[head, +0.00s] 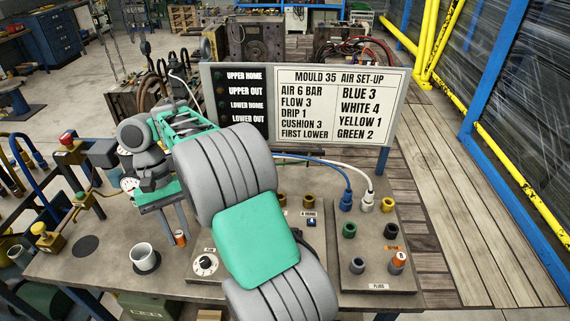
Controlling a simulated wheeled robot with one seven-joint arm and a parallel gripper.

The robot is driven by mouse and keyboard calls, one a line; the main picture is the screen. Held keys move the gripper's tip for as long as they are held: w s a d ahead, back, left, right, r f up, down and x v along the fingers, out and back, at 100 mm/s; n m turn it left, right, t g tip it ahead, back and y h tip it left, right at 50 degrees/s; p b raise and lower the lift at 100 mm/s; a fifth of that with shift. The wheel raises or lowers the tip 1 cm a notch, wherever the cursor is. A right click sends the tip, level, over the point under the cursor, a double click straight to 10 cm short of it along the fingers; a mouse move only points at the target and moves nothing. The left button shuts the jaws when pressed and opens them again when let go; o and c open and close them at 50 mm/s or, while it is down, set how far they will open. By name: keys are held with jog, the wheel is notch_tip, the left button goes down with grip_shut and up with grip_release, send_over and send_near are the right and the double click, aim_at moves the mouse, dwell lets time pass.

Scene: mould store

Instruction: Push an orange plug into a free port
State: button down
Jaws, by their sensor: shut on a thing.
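My gripper (178,231) points down at the left of the bench in the head view. It is shut on a small orange plug (180,239), held beside the white cup; whether it touches the bench I cannot tell. A second orange plug (398,258) stands upright in a grey socket on the right board (378,278), which is labelled PLUGS. That board also has a green port (349,230), a black port (391,230) and a grey port (358,265) with nothing visible in them. Two brass ports (308,201) show on the middle board, partly hidden by my arm.
A white cup (145,257) stands near the gripper. A dial (205,265) sits on the middle board. A blue hose (347,190) and a white hose (369,187) arch into the right board. A set-up sign (342,105) stands behind. Valves and pipes (70,195) crowd the left.

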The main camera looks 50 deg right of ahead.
jog(key=s+d+r+m+t+y+p, duration=0.15)
jog(key=d+m+t, duration=0.25)
jog(key=d+m, duration=1.05)
jog(key=s+d+m+t+h+b, duration=0.15)
jog(key=d+m+t, duration=0.25)
jog(key=d+m, duration=1.1)
jog(key=f+n+b, duration=0.1)
jog(key=d+f+n+b, duration=0.1)
jog(key=b, duration=0.1)
jog(key=d+f+n+y+b, duration=0.1)
jog(key=f+b, duration=0.1)
jog(key=shift+s+d, duration=0.2)
jog(key=shift+s, duration=0.1)
jog(key=shift+f, duration=0.65)
jog(key=shift+p, duration=0.95)
jog(key=shift+f+p, duration=0.8)
jog(key=shift+f, duration=0.45)
jog(key=c, duration=1.1)
grip_release()
